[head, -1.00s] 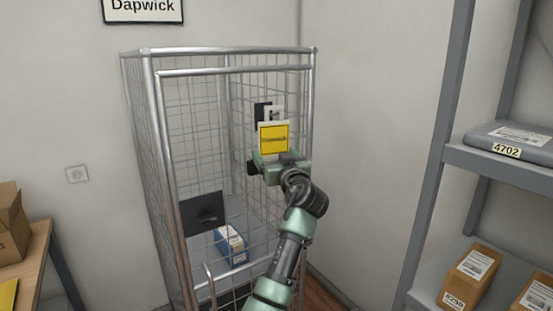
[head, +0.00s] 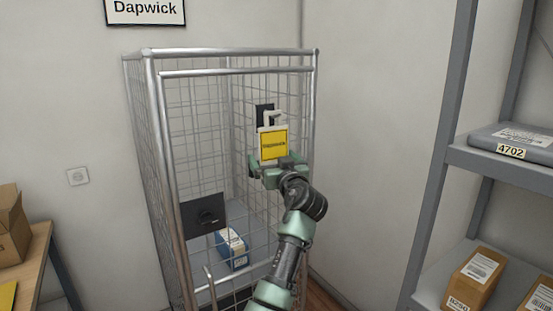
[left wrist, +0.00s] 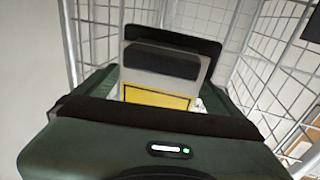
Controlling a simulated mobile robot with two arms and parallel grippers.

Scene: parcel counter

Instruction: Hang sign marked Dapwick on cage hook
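The sign (head: 273,145) is a yellow panel marked Dapwick in a pale frame, with a pale hooked piece at its top. My left gripper (head: 276,163) is shut on its lower part and holds it upright. The cage hook's black plate (head: 264,112) is on the cage mesh, just behind the sign's top. The hook itself is hard to make out, and I cannot tell whether the sign's top touches it. In the left wrist view, the sign (left wrist: 158,98) sits between the fingers, with the black plate (left wrist: 200,45) close behind. My right gripper is not in view.
The wire cage (head: 235,52) stands against the wall below a Dapwick wall sign (head: 145,9). A black latch plate (head: 203,215) is on its front, and a blue-white box (head: 232,248) lies inside. A parcel shelf (head: 500,160) stands right, a table (head: 35,255) left.

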